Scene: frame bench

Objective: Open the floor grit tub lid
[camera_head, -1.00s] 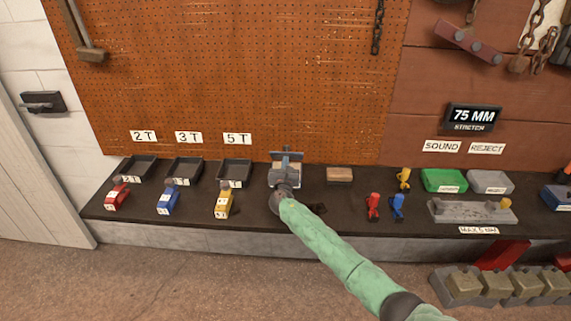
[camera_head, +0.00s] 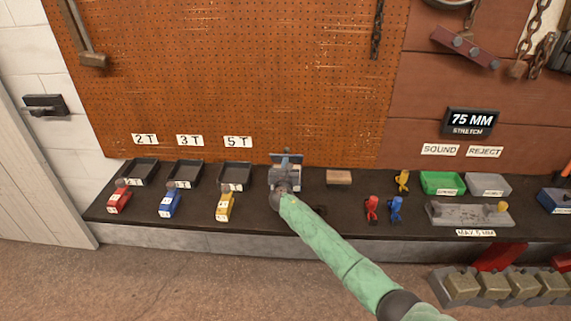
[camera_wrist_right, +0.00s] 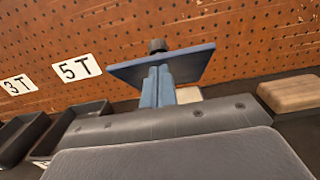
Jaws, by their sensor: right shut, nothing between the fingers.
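The lid is a flat blue-grey plate (camera_wrist_right: 195,62) with a dark knob (camera_wrist_right: 156,45), standing tilted up in the right wrist view. It also shows in the head view (camera_head: 277,157) behind my gripper. My right gripper (camera_head: 286,157) is shut and empty. In the right wrist view its blue fingers (camera_wrist_right: 158,86) stand side by side against or just in front of the lid; I cannot tell whether they touch it. The tub below is mostly hidden by my gripper and wrist. My left gripper is not in view.
Black trays (camera_head: 235,175) and small red, blue and yellow shackles stand left on the dark bench. A brown block (camera_head: 339,177) lies just right of my gripper. Green (camera_head: 441,183) and grey (camera_head: 488,185) bins stand further right. The pegboard (camera_head: 230,80) rises close behind.

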